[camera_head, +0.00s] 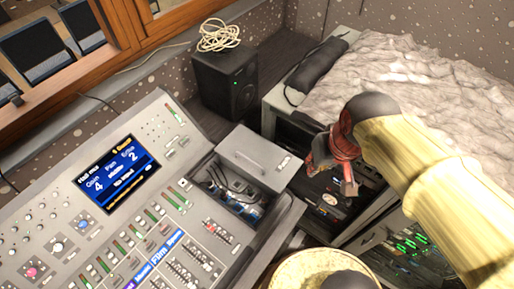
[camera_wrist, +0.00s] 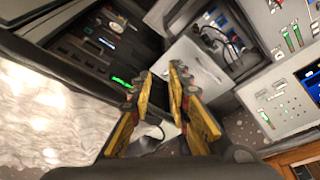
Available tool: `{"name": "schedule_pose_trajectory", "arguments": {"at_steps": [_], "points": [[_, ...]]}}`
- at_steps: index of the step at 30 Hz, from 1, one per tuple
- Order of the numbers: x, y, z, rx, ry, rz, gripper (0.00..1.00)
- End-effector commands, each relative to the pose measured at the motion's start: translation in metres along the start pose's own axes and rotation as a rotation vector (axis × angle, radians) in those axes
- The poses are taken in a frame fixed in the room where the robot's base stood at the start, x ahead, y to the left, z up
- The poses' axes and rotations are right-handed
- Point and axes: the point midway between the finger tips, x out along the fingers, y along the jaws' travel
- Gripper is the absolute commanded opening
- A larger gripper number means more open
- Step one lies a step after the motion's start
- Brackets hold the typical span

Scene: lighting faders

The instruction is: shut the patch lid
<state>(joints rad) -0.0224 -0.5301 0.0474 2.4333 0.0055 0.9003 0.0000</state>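The patch lid (camera_head: 258,157) is a grey panel with a small handle and a pale label. It stands open, tilted up at the back of the patch compartment (camera_head: 209,178) in the console's right part. Dark cables and blue parts show inside the compartment. In the wrist view the lid (camera_wrist: 191,66) lies just beyond my fingertips, with the open compartment above it. My gripper (camera_head: 332,176) is to the right of the lid in the head view, apart from it. Its two fingers (camera_wrist: 163,78) are parted with a narrow empty gap.
The mixing console (camera_head: 60,205) with its screen (camera_head: 118,174) fills the left. A black speaker (camera_head: 225,80) with a coiled cable stands behind the lid. An equipment rack (camera_head: 325,200) is below my gripper.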

Motion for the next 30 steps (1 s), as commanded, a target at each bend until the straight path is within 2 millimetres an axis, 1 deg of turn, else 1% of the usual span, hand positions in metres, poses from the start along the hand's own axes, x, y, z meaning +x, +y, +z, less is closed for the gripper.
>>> {"name": "schedule_pose_trajectory", "arguments": {"at_steps": [1,5,9,14,18,27,30], "points": [[0.005,-0.002,-0.01,-0.001,-0.04,-0.005,0.14],[0.02,-0.009,-0.034,0.01,-0.121,-0.017,0.06],[0.041,-0.017,-0.06,0.048,-0.206,-0.03,0.0],[0.069,-0.028,-0.09,0.117,-0.302,-0.038,0.0],[0.099,-0.039,-0.116,0.198,-0.383,-0.041,0.0],[0.164,-0.066,-0.165,0.427,-0.523,-0.028,0.0],[0.175,-0.074,-0.185,0.528,-0.543,-0.023,0.0]]}}
